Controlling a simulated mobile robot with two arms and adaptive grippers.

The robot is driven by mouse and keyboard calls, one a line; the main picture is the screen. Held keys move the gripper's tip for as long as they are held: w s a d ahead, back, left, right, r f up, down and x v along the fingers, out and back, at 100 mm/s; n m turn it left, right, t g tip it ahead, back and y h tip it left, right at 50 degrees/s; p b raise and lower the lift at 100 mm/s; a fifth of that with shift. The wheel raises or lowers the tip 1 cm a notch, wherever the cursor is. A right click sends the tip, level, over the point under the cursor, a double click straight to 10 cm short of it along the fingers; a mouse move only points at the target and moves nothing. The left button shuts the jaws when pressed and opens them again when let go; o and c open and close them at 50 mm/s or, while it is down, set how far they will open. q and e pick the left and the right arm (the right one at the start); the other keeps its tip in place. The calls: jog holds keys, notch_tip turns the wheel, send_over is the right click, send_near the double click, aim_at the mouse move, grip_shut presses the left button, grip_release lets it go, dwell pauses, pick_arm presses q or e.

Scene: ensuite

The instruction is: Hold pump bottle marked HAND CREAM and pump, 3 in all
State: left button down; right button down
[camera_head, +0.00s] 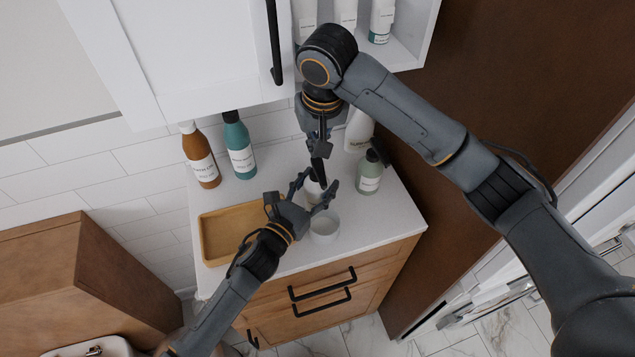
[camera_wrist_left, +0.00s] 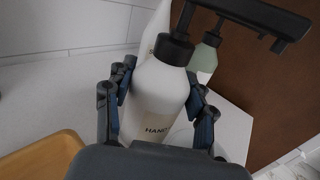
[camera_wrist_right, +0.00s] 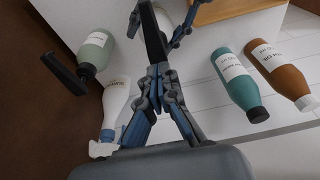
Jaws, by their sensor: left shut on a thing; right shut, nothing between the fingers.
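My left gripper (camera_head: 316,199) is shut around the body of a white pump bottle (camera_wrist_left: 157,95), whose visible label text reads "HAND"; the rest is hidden. The bottle stands roughly upright, with a black pump (camera_wrist_left: 174,48) and long spout on top. In the head view only a bit of its white body (camera_head: 313,189) shows between my fingers. My right gripper (camera_wrist_right: 156,72) is shut and empty, pointing down at the black pump (camera_wrist_right: 152,36) from above. Its fingertips are at or just over the pump head; I cannot tell whether they touch.
A white cup (camera_head: 323,226) stands in front of the bottle. A wooden tray (camera_head: 207,238) lies left on the white counter (camera_head: 398,213). A green pump bottle (camera_head: 369,176), white bottle (camera_head: 359,133), teal bottle (camera_head: 239,147) and brown bottle (camera_head: 200,158) stand around. A cabinet (camera_head: 190,50) hangs above.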

aim_at(317, 160)
jog(key=shift+s+x, duration=0.15)
jog(key=shift+x, duration=0.65)
jog(key=shift+s+x, duration=0.15)
jog(key=shift+x, duration=0.6)
jog(key=shift+d+f, duration=0.1)
jog(key=shift+d, duration=0.05)
jog(key=shift+w+v, duration=0.15)
jog(key=shift+v, duration=0.65)
jog(key=shift+w+v, duration=0.15)
jog(key=shift+v, duration=0.65)
jog(key=w+v, duration=0.1)
jog(key=v, duration=0.5)
jog(key=shift+a, duration=0.35)
jog(key=shift+w, duration=0.15)
dwell(0.5)
